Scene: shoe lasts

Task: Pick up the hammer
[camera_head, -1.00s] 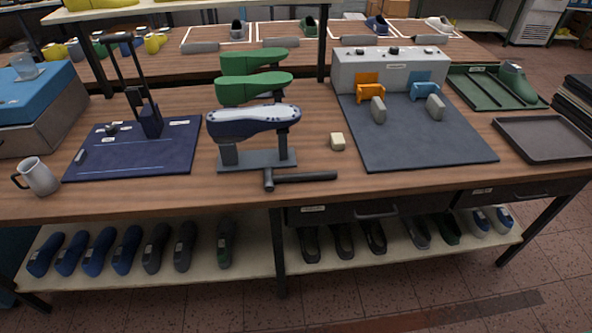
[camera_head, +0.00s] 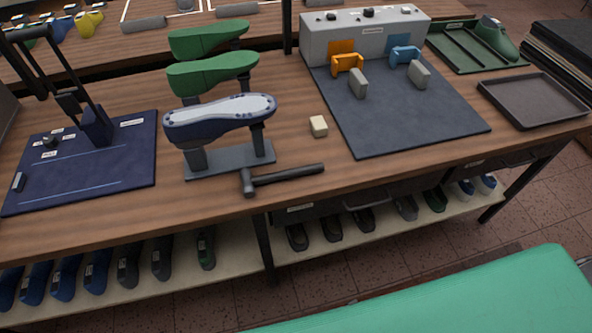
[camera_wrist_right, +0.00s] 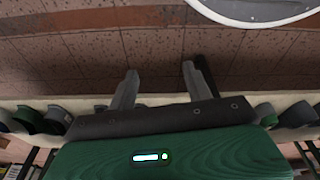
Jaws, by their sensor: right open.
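The hammer (camera_head: 288,175) lies on the wooden workbench near its front edge in the head view. Its dark head points left, beside the foot of the shoe-last stand, and its handle runs to the right. My right gripper (camera_wrist_right: 159,72) shows in the right wrist view, its two grey fingers apart with nothing between them. Speckled floor tiles lie beyond the fingers, and the hammer does not show in that view. My left gripper is in neither view.
The stand (camera_head: 230,160) holds a blue-and-white last (camera_head: 220,117) behind the hammer. A small cream block (camera_head: 318,126) and a dark mat (camera_head: 400,115) lie behind and right. A tray (camera_head: 535,100) is far right. Shoes line the shelf below.

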